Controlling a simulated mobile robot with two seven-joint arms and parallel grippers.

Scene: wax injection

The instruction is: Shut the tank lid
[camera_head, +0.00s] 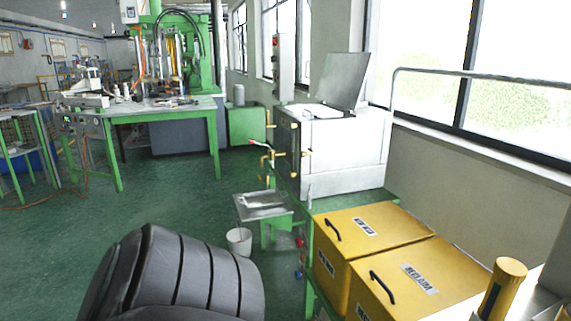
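The tank (340,150) is a white box-shaped unit beside the windows, right of the middle in the head view. Its lid (342,80) is a flat grey panel, raised and leaning back a little past upright, so the tank stands open. The lid's lower edge meets the tank's top near the back right. The inside of the tank is hidden from this angle. Neither of my grippers shows in this view, and nothing is touching the lid.
Two yellow boxes (371,232) with black handles stand in front of the tank. A small metal tray (275,212) and a white bucket (239,241) are lower left of it. A green workbench (165,108) is further back. Green floor (165,195) lies clear between.

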